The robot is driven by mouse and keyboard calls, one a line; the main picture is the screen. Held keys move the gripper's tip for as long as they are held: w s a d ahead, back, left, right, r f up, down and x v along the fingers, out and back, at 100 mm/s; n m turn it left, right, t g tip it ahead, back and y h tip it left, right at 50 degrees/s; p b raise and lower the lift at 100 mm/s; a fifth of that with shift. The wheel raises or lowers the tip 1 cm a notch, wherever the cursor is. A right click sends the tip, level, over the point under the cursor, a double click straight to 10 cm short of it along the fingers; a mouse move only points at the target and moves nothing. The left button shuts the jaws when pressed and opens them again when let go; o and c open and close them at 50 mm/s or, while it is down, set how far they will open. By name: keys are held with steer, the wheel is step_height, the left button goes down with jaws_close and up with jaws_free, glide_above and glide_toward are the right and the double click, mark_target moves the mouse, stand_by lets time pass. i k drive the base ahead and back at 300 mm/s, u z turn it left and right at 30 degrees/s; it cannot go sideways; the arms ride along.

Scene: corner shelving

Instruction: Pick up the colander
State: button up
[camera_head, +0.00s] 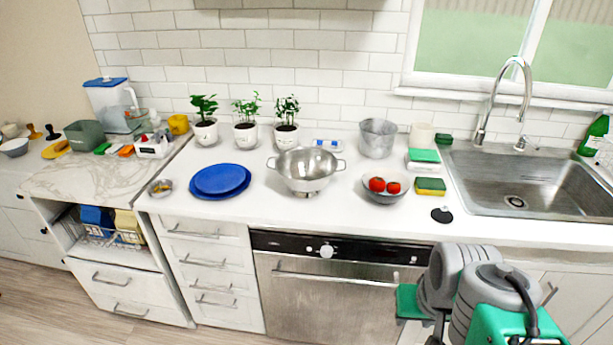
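The colander (306,172) is a silver metal bowl with two side handles and a small foot. It stands upright on the white countertop in the head view, behind the dishwasher's front edge. My arm shows at the lower right, in front of the counter and well to the right of the colander. The fingers of my gripper are hidden or cut off at the bottom, so I cannot see whether it is open or shut. Nothing touches the colander from my side.
Blue plates (220,180) lie left of the colander. A bowl with tomatoes (386,198) stands close on its right. Potted plants (286,136) and a metal pot (377,138) stand behind. The sink (530,185) is at right. Counter in front of the colander is clear.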

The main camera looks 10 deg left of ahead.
mark_target(301, 185)
steer(key=u, duration=0.3)
steer(key=k, duration=0.5)
steer(key=u, duration=1.2)
steer(key=i, duration=1.4)
steer(key=z, duration=0.35)
